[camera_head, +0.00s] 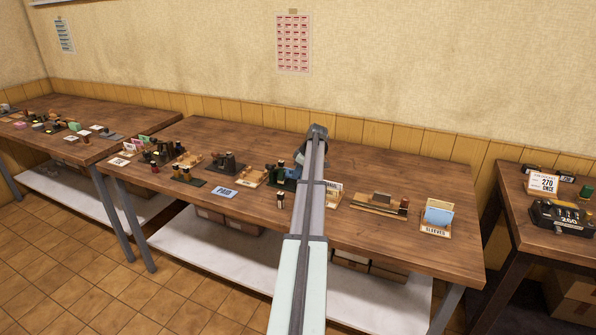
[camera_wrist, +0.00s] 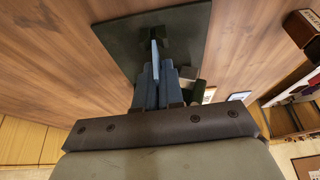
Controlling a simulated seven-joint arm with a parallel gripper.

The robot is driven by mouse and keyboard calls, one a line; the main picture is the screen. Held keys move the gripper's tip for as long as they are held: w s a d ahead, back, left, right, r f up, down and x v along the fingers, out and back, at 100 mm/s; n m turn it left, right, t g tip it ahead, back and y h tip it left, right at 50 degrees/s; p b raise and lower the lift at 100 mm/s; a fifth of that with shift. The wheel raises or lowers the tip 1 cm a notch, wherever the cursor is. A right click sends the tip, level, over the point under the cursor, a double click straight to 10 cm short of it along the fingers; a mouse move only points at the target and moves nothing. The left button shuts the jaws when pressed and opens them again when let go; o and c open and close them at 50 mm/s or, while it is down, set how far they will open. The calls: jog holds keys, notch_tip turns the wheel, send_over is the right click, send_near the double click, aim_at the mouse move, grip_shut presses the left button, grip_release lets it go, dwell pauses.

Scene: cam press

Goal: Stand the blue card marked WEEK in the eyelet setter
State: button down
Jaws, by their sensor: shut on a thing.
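In the wrist view my gripper (camera_wrist: 156,72) is shut on a thin pale-blue card (camera_wrist: 155,50), seen edge-on. Its WEEK marking cannot be read. The card's far end is at a dark post on a dark green base plate (camera_wrist: 117,42), which I take to be the eyelet setter. I cannot tell whether the card touches it or stands in it. In the head view my arm hides most of the gripper and the held card. A dark green press with blue parts (camera_head: 283,173) stands just left of my arm.
A row of small presses and wooden holders runs along the table (camera_head: 390,245). A flat PAID sign (camera_head: 225,193) lies left. A wooden block tool (camera_head: 382,203) and a SLEEVES holder (camera_head: 435,230) with a blue card stand right. A small dark stamp (camera_head: 281,201) stands in front.

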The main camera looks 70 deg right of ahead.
jog(key=c, duration=1.2)
grip_release()
jog(key=shift+o, duration=0.5)
jog(key=o, duration=0.5)
jog(key=shift+r, duration=3.4)
